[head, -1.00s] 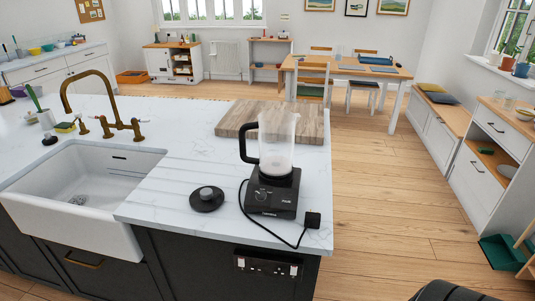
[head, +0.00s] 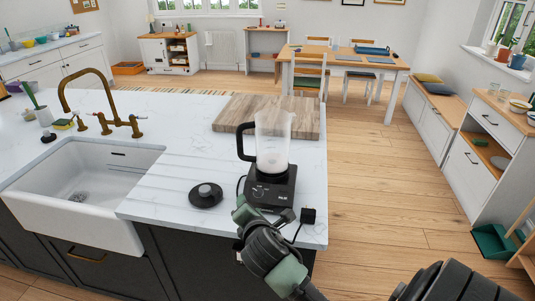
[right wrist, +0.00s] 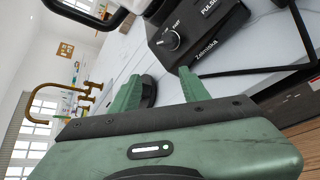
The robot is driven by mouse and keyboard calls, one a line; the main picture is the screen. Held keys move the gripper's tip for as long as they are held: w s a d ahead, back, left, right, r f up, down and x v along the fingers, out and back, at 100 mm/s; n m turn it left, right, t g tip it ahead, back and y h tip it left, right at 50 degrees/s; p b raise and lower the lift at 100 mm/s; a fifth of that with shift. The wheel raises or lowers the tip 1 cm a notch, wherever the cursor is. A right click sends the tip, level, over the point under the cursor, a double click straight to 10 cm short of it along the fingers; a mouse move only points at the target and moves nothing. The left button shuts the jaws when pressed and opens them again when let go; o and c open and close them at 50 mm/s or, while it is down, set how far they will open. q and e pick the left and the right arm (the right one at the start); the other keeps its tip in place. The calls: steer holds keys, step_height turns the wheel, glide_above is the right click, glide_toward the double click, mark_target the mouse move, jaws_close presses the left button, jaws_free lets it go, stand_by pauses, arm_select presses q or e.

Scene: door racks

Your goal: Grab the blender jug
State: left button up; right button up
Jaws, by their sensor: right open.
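The blender jug (head: 272,140) is clear, with a black handle (head: 241,142) on its left side. It stands upright on the black blender base (head: 270,187) near the counter's front right corner. In the right wrist view the handle (right wrist: 85,12) is at the top left, cut by the edge, and the base (right wrist: 200,35) with its dial is at the top. My right gripper (right wrist: 160,88) is open and empty, in front of and below the base, apart from the jug. In the head view it also shows (head: 258,211) at the counter's front edge. My left gripper is not in view.
A round black lid (head: 206,195) lies left of the base. A cable runs to a plug (head: 308,215) at the counter's right corner. A wooden board (head: 268,112) lies behind the jug. The sink (head: 80,190) is at the left.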

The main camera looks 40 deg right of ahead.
mark_target(240, 136)
steer(key=w+d+r+n+t+h, duration=0.1)
steer(key=w+d+r+n, duration=0.1)
steer(key=w+r+n, duration=0.1)
steer(key=w+d+r+n+t+h+p, duration=0.1)
steer(key=w+d+r+n, duration=0.2)
steer(key=w+r, duration=0.3)
steer(key=w+d+r+n+t+p, duration=0.1)
steer(key=w+d+r+n, duration=0.1)
steer(key=w+r+n, duration=0.1)
steer(key=shift+w+d+r+n+t+h, duration=0.2)
steer(key=shift+w+r, duration=0.15)
steer(key=shift+w, duration=0.25)
steer(key=shift+w+d+r+n+t+h, duration=0.2)
steer(key=shift+w+r, duration=0.1)
steer(key=shift+w, duration=0.3)
steer(key=shift+w+d+f, duration=0.1)
steer(key=shift+w+d, duration=0.1)
steer(key=shift+w, duration=0.2)
jaws_close()
